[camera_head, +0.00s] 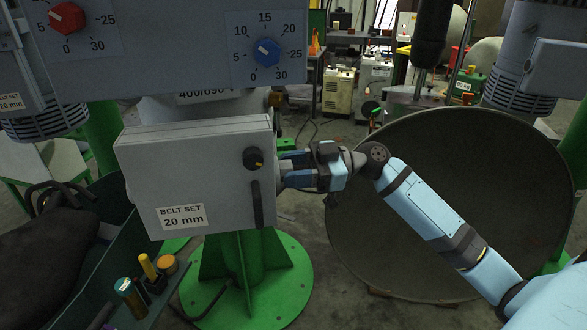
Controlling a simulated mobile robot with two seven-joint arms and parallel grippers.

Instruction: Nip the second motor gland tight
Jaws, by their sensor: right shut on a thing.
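A grey box labelled "BELT SET 20 mm" (190,180) stands on a green pedestal in the middle left. My right gripper (286,170) reaches in from the right and is shut at the right side wall of this box. Its fingers point left and close around a small fitting there, which I take to be the motor gland; the fingers mostly hide it. A black knob (253,158) and a dark upright handle (257,204) are on the box front, just left of the fingertips. My left gripper is not in view.
A control panel with a red knob (67,18) and a blue knob (268,52) hangs above. A large dark round dish (470,200) stands behind my right arm. A finned motor (518,92) is at upper right. A tray (95,290) with several small items lies lower left.

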